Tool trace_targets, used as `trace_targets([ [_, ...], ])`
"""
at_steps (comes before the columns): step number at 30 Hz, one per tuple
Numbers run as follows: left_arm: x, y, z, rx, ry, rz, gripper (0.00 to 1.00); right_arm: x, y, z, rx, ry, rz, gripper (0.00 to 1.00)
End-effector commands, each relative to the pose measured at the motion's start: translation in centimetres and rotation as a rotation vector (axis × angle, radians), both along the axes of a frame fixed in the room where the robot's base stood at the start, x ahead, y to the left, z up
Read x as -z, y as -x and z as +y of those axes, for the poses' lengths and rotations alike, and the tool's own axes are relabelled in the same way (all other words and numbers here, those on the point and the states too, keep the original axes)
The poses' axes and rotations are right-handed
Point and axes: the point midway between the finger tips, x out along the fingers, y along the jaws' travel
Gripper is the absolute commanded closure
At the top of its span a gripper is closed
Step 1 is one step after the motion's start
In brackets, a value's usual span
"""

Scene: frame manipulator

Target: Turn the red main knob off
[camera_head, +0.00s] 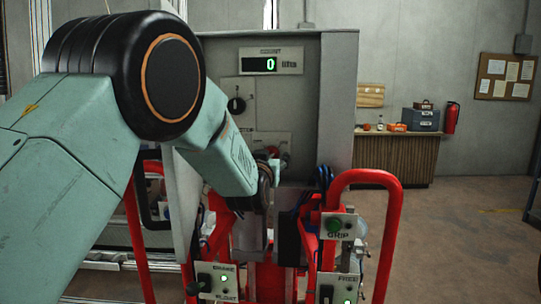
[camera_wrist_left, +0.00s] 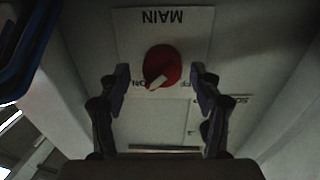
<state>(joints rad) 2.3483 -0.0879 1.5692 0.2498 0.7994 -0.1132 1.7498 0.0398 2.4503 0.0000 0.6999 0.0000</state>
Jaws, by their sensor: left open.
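The red main knob (camera_wrist_left: 162,67) shows in the left wrist view on a light plate (camera_wrist_left: 135,22) marked MAIN, which appears upside down. Its pale pointer points to the lower left, towards the ON lettering; the OFF lettering at the right is partly covered by a finger. My left gripper (camera_wrist_left: 160,82) is open, with one finger on each side of the knob and gaps between. My right gripper is not in view.
The cabinet has a display (camera_head: 271,61) reading 0 and a black knob (camera_head: 236,105). Red tube rails (camera_head: 387,230) and control boxes marked GRIP (camera_head: 338,226) and BRAKE (camera_head: 217,281) stand in front. A wooden counter (camera_head: 400,155) is behind; floor at right is clear.

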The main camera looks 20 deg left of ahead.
Motion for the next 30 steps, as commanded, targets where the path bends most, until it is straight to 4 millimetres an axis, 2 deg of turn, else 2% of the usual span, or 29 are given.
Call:
trace_targets([
  [12,0.10,-0.83,0.06,0.001,-0.001,0.002,0.35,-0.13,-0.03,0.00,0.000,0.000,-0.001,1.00],
  [30,0.11,-0.80,0.07,0.001,0.000,0.002,0.86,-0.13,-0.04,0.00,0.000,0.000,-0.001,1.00],
])
